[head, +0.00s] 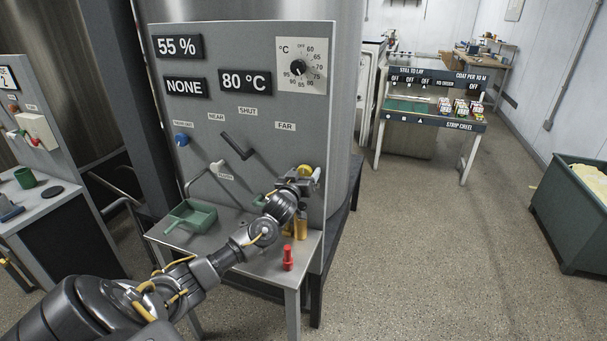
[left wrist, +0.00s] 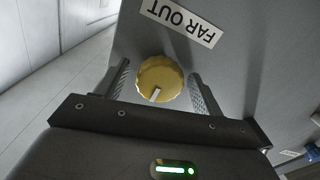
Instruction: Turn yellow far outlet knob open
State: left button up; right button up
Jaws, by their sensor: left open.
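The yellow far outlet knob (head: 304,170) is on the lower right of the grey panel (head: 215,120), below the FAR label (head: 285,126). My left gripper (head: 300,181) is at the knob, and its arm comes in from the lower left. In the left wrist view the yellow knob (left wrist: 161,80) has a scalloped rim and a white pointer mark, beside a FAR OUT label (left wrist: 181,18) seen upside down. The open fingers of my left gripper (left wrist: 160,90) stand on either side of the knob, with small gaps showing. My right gripper is not in view.
A blue knob (head: 182,139) and a dark lever (head: 238,146) are on the panel to the left. The shelf below holds a green scoop (head: 190,216) and a red object (head: 288,257). A dial (head: 300,66) is above. Open floor lies right of the panel.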

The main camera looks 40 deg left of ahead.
pick_arm(q)
jog(key=c, duration=1)
